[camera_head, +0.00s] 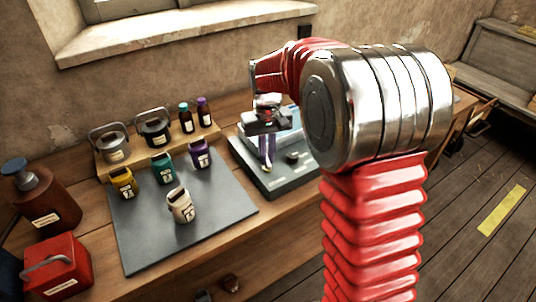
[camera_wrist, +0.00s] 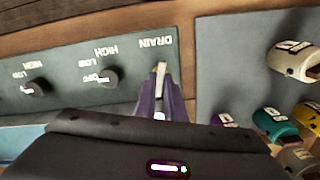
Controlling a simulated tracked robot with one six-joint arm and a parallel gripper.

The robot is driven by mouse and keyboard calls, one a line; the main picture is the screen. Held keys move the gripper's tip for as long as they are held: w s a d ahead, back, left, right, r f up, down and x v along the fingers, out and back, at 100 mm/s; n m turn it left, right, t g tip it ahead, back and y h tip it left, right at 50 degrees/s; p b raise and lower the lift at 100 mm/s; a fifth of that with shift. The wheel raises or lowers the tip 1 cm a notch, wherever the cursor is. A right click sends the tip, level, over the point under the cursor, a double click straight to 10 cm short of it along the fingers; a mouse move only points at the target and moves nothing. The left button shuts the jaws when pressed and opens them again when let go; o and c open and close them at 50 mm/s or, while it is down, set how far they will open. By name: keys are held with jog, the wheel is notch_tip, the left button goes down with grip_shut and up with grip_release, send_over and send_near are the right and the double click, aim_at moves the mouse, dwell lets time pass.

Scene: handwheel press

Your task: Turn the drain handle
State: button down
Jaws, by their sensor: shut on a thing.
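The drain handle (camera_wrist: 161,72) is a small pale lever beside the printed DRAIN label on the grey-green panel (camera_wrist: 65,70) in the wrist view. My gripper (camera_wrist: 160,90) has purple fingers closed together on it, so most of the handle is hidden. In the head view my gripper (camera_head: 267,160) points down at the left part of the panel (camera_head: 287,183).
Two black knobs (camera_wrist: 107,78) (camera_wrist: 36,87) sit on the panel beside the handle. A grey mat (camera_head: 185,215) with several small jars lies left of the panel. A wooden riser (camera_head: 165,148) holds pots and bottles behind. A red box (camera_head: 58,267) stands at the front left.

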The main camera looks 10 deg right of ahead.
jog(key=shift+w+r+n, duration=0.1)
jog(key=shift+n, duration=1.5)
jog(key=c, duration=1.8)
grip_release()
jog(key=shift+c, duration=0.2)
notch_tip(320, 180, up, 14)
jog(key=shift+f, duration=0.2)
